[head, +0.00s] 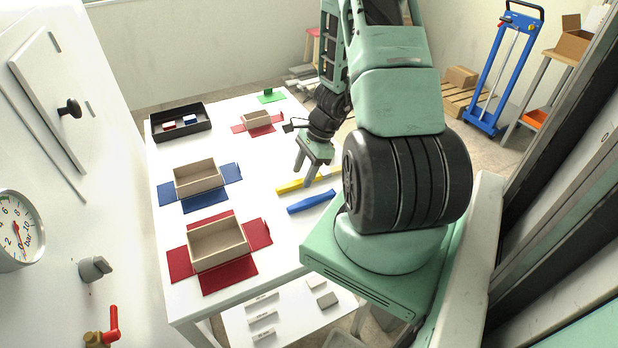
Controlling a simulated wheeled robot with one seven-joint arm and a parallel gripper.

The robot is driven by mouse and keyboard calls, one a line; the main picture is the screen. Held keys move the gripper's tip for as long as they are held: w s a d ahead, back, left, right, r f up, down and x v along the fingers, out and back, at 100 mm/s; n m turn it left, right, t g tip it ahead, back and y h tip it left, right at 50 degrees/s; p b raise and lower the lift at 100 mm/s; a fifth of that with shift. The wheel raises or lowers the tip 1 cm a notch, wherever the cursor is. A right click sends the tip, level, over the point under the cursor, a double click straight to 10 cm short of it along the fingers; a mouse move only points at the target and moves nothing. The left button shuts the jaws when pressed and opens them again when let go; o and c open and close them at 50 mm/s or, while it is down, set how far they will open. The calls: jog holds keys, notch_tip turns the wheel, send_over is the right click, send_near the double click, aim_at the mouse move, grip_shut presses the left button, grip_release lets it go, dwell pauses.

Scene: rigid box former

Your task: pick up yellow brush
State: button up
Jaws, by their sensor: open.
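The yellow brush (291,186) is a long, narrow yellow piece lying on the white table, right of the table's middle. My gripper (305,178) is above and at the brush, pointing down, with its fingers open. The fingers overlap the brush in the picture, and I cannot tell whether they touch it or straddle it. The right part of the brush is partly hidden by my gripper and arm. A blue brush (311,201) lies just in front of the yellow one.
Open boxes on blue (208,203), red (181,264) and small red (272,130) flat sheets stand on the white table (240,215). A black tray (206,137) with small red and blue pieces is at the back left. A green piece (271,97) lies at the back.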

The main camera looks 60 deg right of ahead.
aim_at(302, 180)
jog(key=shift+x, duration=0.9)
grip_shut()
notch_tip(302, 180, up, 10)
